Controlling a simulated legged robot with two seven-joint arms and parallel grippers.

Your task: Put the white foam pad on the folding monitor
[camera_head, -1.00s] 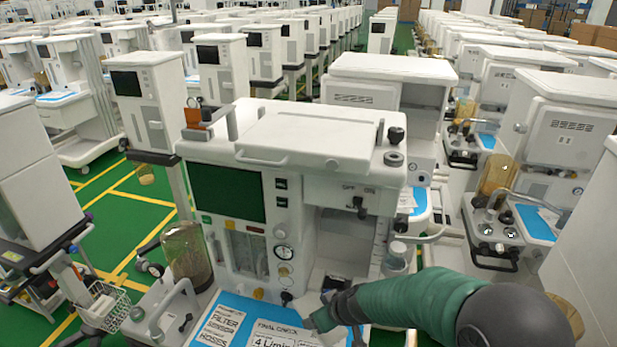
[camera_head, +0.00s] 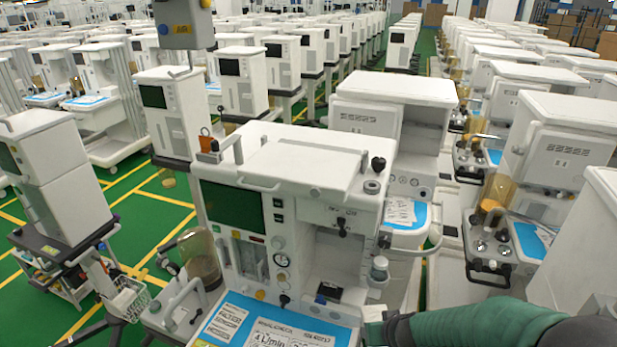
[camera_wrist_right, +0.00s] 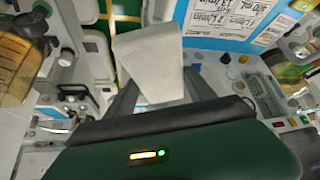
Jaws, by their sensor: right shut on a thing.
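In the right wrist view, the white foam pad (camera_wrist_right: 148,62) is a pale, block-like piece. My right gripper (camera_wrist_right: 160,88) is shut on it, with dark fingers on both sides. In the head view my green right arm comes in at the bottom right, and its gripper (camera_head: 374,328) is at the front right of the nearest cart's work surface. I cannot tell for sure which screen is the folding monitor. The nearest cart has a dark green screen (camera_head: 231,204), and a grey unit (camera_head: 183,24) hangs at the top. My left gripper is not in view.
The nearest cart (camera_head: 300,158) has a flat white top and a blue work surface with paper labels (camera_head: 222,322). A glass canister (camera_head: 200,255) stands at its left. Other carts stand close on the right. Green floor (camera_head: 150,215) is free at the left.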

